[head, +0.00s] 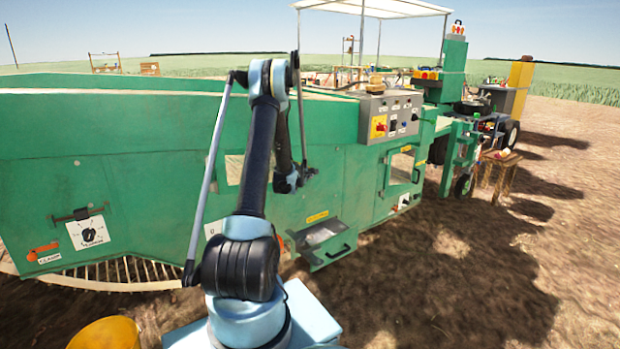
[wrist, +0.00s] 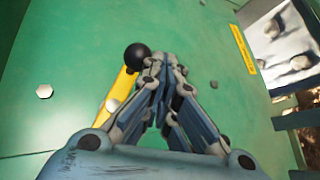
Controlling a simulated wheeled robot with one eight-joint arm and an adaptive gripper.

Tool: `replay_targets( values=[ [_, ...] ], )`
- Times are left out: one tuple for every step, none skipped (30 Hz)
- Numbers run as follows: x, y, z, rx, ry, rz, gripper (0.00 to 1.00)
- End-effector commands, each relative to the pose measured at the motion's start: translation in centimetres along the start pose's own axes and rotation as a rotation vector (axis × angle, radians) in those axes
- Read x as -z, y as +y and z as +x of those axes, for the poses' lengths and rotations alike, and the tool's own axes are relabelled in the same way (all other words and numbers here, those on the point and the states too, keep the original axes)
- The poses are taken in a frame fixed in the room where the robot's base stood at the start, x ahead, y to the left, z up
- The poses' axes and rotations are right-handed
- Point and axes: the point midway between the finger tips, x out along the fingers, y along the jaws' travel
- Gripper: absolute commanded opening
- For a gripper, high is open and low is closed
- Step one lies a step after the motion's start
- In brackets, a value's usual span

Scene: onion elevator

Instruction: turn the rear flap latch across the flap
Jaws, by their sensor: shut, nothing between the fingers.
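A yellow lever (wrist: 124,88) with a black ball knob (wrist: 137,57) is on the green panel in the wrist view. I cannot tell whether it is the rear flap latch. An orange handle (head: 44,250) sits above a small white label low on the machine's left side in the head view. My gripper (wrist: 163,64) is shut and empty. In the wrist view its fingertips lie just right of the knob and overlap part of the lever; contact is unclear. In the head view my gripper (head: 290,184) is before the machine's side, its fingers hardly distinguishable.
An open tray (head: 325,242) juts from the panel; it shows upper right in the wrist view (wrist: 279,122). A dial plate (head: 88,232) is at left, a control box (head: 391,115) at upper right. A yellow bucket (head: 105,334) stands at lower left. Open soil lies right.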

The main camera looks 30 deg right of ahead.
Motion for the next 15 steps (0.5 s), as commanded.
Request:
replay_targets(
  values=[
    [-0.01, 0.02, 0.01, 0.0, 0.0, 0.0, 0.0],
    [-0.03, 0.02, 0.01, 0.0, 0.0, 0.0, 0.0],
    [-0.06, 0.02, 0.02, 0.0, 0.0, 0.0, 0.0],
    [-0.08, 0.02, 0.03, 0.0, -0.001, 0.0, 0.0],
    [-0.11, 0.03, 0.03, 0.0, -0.001, 0.0, 0.0],
    [-0.14, 0.03, 0.04, 0.0, -0.001, 0.0, 0.0],
    [-0.16, 0.03, 0.05, 0.0, -0.001, 0.001, 0.0],
    [-0.19, 0.04, 0.06, 0.0, -0.002, 0.001, 0.0],
    [-0.22, 0.04, 0.07, 0.0, -0.002, 0.001, 0.0],
    [-0.25, 0.04, 0.08, 0.0, -0.002, 0.001, 0.0],
    [-0.28, 0.05, 0.08, 0.0, -0.003, 0.001, 0.0],
    [-0.31, 0.05, 0.1, 0.0, -0.003, 0.001, 0.0],
    [-0.34, 0.05, 0.1, 0.0, -0.003, 0.001, 0.0],
    [-0.37, 0.06, 0.11, 0.0, -0.003, 0.001, 0.0],
    [-0.4, 0.06, 0.12, 0.0, -0.004, 0.002, 0.0]
  ],
)
